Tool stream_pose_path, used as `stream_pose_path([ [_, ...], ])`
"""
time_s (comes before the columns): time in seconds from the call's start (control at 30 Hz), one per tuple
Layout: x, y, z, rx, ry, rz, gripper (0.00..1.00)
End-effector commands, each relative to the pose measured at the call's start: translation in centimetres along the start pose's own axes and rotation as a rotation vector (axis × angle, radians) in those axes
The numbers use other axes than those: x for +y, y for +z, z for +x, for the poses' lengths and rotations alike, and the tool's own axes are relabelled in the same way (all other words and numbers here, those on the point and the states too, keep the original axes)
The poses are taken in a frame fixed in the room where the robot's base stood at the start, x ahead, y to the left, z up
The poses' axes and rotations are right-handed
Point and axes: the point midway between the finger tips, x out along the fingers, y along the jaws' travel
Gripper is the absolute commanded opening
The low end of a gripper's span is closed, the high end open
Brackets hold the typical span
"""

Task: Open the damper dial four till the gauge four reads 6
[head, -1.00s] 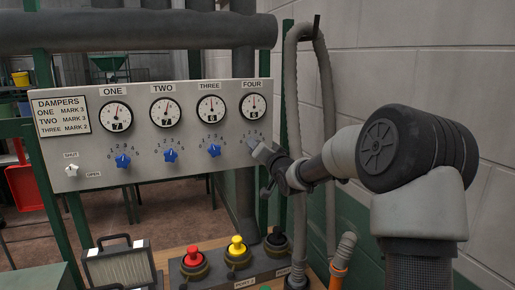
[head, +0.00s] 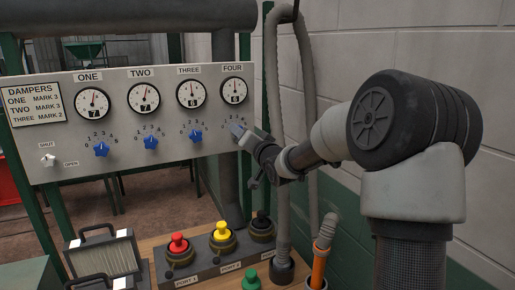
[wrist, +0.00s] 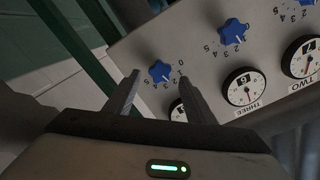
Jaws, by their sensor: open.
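The blue star-shaped damper dial four (wrist: 159,71) is on the grey panel (head: 60,155), below gauge four (head: 234,90). In the wrist view it lies between the two fingers of my gripper (wrist: 159,80), with a gap visible on each side. In the head view my gripper (head: 239,131) is at the panel's lower right and hides this dial. My gripper is open. Gauge four's window appears to show a 6, though it is small; in the wrist view a finger partly covers this gauge (wrist: 176,108).
Blue dials one (head: 101,150), two (head: 151,142) and three (head: 195,135) stand to the left. A grey hose (head: 271,90) hangs right of the panel, near my arm. Red (head: 178,243), yellow (head: 222,230) and black (head: 261,221) knobs are below.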

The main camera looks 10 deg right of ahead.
Motion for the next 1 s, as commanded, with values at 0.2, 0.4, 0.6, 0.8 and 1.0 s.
stream_pose_path([
  [0.2, 0.1, -0.1, -5.7, 0.002, 0.003, -0.006, 0.50],
  [0.4, 0.0, -0.1, -10.2, 0.001, 0.002, -0.003, 0.50],
  [0.6, -0.1, -0.1, -12.9, 0.001, 0.000, -0.003, 0.50],
  [0.8, 0.0, 0.0, -13.7, 0.000, 0.000, -0.001, 0.50],
  [1.0, 0.0, 0.0, -13.7, 0.000, 0.000, -0.001, 0.50],
])
